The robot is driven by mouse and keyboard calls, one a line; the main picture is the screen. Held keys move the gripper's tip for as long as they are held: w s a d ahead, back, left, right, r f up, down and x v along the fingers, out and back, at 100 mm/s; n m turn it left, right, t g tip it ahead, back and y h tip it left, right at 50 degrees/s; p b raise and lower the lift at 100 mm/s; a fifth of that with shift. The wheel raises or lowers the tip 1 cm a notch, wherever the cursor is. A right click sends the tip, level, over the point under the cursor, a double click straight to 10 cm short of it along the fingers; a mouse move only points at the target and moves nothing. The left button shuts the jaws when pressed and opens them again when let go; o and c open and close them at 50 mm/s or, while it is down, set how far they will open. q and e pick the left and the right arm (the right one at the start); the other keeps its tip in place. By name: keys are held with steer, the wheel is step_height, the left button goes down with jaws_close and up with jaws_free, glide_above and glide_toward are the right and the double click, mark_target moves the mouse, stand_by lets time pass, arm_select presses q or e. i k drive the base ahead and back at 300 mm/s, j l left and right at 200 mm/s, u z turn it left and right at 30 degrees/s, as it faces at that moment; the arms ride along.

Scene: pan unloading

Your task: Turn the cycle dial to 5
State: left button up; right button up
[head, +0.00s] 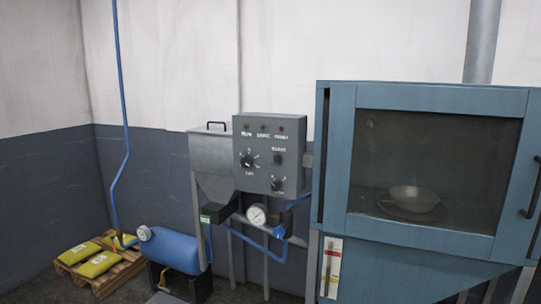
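A grey control box (268,125) hangs in the middle of the head view, with a row of small lamps along its top. The largest dial (247,161) is on its left, a black knob with a light pointer and marks around it. A smaller dark knob or button (278,159) is at the right, and another dial (277,184) is below it. The lettering is too small to read, so I cannot tell which is the cycle dial or its setting. Neither of my grippers is in view.
A blue cabinet (342,150) with a dark window stands close on the right, with a pan (414,199) inside. A metal hopper (216,160) is left of the box. A pressure gauge (257,215), blue tank (175,249) and pallet (125,272) with yellow bags (100,264) are lower.

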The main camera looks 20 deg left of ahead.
mark_target(246, 161)
steer(key=i+j, duration=0.25)
steer(key=j, duration=0.15)
steer(key=i+j, duration=0.2)
steer(key=j, duration=0.2)
steer(key=i+j, duration=0.25)
steer(key=j, duration=0.15)
steer(key=i+j, duration=0.25)
steer(key=j, duration=0.15)
